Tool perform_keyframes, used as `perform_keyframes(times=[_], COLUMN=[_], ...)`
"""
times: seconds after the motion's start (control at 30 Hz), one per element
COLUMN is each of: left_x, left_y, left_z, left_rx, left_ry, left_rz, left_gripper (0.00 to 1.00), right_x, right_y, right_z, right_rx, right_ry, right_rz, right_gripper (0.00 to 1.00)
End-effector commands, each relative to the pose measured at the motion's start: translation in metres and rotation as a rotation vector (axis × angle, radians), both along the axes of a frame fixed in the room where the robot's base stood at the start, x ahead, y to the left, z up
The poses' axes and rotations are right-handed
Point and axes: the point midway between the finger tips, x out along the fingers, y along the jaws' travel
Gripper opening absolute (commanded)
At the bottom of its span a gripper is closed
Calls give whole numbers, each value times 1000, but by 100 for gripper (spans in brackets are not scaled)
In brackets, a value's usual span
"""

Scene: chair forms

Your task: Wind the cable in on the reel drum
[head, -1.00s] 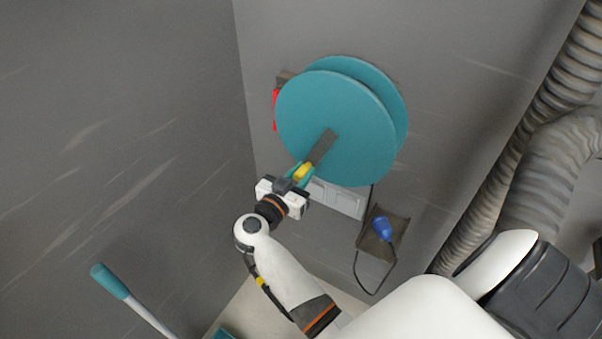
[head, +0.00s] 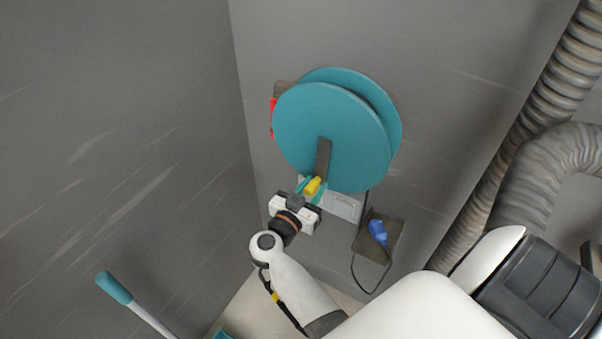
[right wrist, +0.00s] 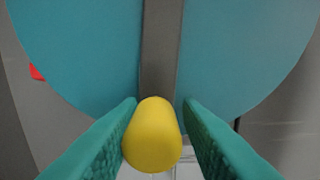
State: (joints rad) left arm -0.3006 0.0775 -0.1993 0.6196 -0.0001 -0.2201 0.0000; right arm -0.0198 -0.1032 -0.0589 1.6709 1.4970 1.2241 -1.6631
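The teal reel drum (head: 330,125) is on the grey wall, with two round discs. A dark crank arm (head: 323,158) lies across its front disc, pointing down and slightly left. At its end is a yellow handle (head: 313,186), large in the right wrist view (right wrist: 152,135). My right gripper (head: 311,190) is shut on this handle, a teal finger on each side. The black cable (head: 354,275) hangs from the drum's lower right, loops down and rises to a blue plug (head: 378,232) at a brown plate. Cable on the drum is hidden by the front disc. My left gripper is out of view.
A pale panel (head: 343,206) is on the wall just below the drum. A red part (head: 273,112) shows at the drum's left edge. Ribbed grey ducts (head: 545,165) run along the right. A teal-ended white rod (head: 115,288) stands at lower left. The left wall is bare.

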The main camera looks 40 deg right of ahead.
Motion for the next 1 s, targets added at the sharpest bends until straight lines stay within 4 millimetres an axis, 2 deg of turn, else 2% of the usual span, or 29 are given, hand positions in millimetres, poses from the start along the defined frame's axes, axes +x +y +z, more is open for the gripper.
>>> perform_keyframes(times=[0.03,0.37,0.47,0.6,0.7,1.0], left_x=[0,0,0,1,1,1], left_y=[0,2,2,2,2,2], left_z=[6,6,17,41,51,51], left_rx=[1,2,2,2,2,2], left_ry=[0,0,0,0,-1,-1], left_rz=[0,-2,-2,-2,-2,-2], left_gripper=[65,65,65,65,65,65], right_x=[-5,-8,-14,-33,-44,-50], right_y=[-2,-3,-6,-14,-18,-21], right_z=[2,-1,4,13,14,10], right_rx=[0,0,1,-1,0,0], right_ry=[1,-1,1,4,2,-1], right_rz=[1,1,0,0,0,1], right_gripper=[32,32,32,32,32,32])
